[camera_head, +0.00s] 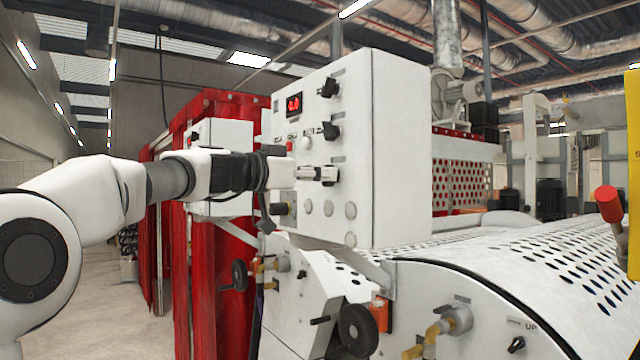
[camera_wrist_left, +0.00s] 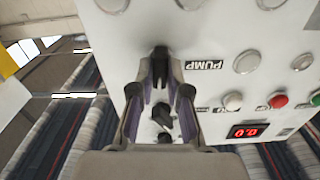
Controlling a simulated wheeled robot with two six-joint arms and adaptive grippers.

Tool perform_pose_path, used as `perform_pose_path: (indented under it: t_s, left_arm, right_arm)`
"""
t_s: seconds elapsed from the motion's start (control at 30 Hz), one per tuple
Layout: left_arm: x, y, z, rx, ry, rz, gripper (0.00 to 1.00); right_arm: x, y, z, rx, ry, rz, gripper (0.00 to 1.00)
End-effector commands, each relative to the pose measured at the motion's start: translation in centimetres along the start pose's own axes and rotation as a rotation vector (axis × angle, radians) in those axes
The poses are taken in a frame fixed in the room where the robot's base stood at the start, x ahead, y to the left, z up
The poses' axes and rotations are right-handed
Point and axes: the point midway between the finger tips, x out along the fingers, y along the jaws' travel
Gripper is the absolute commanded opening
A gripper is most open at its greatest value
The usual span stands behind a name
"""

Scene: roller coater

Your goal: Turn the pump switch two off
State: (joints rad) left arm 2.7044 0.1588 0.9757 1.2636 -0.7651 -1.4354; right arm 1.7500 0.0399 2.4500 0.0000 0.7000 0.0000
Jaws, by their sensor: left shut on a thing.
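A white control box (camera_head: 350,215) carries a column of black rotary switches on its front face. The lowest black switch (camera_head: 329,175) is at the fingertips of my left gripper (camera_head: 306,173). In the left wrist view, my left gripper (camera_wrist_left: 159,75) has its fingers on both sides of that black switch (camera_wrist_left: 160,54), closed on it. A PUMP label (camera_wrist_left: 204,65), upside down there, lies beside it. Two more black switches (camera_wrist_left: 162,116) show between the fingers, free of them. The fingers partly hide the held switch, so its exact angle is hard to tell. My right gripper is not in view.
A red digital display (camera_head: 294,104) and small coloured buttons sit left of the switches. Round pale buttons (camera_head: 328,208) lie below. The perforated roller cover (camera_head: 540,270) stands lower right, with handwheels (camera_head: 357,330) below the box. Red curtains (camera_head: 205,270) hang behind my left arm.

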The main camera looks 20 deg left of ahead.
Motion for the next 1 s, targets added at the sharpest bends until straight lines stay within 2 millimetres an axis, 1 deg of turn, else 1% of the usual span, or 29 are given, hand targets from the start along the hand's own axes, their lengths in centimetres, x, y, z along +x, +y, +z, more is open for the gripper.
perform_pose_path:
  t_s: [0.03, 0.13, 0.5, 0.7, 1.0]
  left_arm:
    - [-0.07, -0.05, -0.07, -0.039, 0.005, -0.003, 0.00]
    - [-0.07, -0.10, -0.17, -0.134, 0.007, -0.003, 0.00]
    - [-0.10, -0.24, -0.36, -0.448, 0.008, -0.002, 0.00]
    - [-0.13, -0.30, -0.42, -0.555, 0.009, -0.002, 0.00]
    - [-0.15, -0.35, -0.47, -0.621, 0.010, -0.002, 0.00]
  right_arm:
    - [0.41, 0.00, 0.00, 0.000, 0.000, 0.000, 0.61]
    - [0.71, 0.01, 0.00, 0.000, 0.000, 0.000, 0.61]
    - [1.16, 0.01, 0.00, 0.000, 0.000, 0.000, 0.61]
    - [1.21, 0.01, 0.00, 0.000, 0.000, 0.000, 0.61]
    - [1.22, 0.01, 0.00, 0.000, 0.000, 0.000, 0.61]
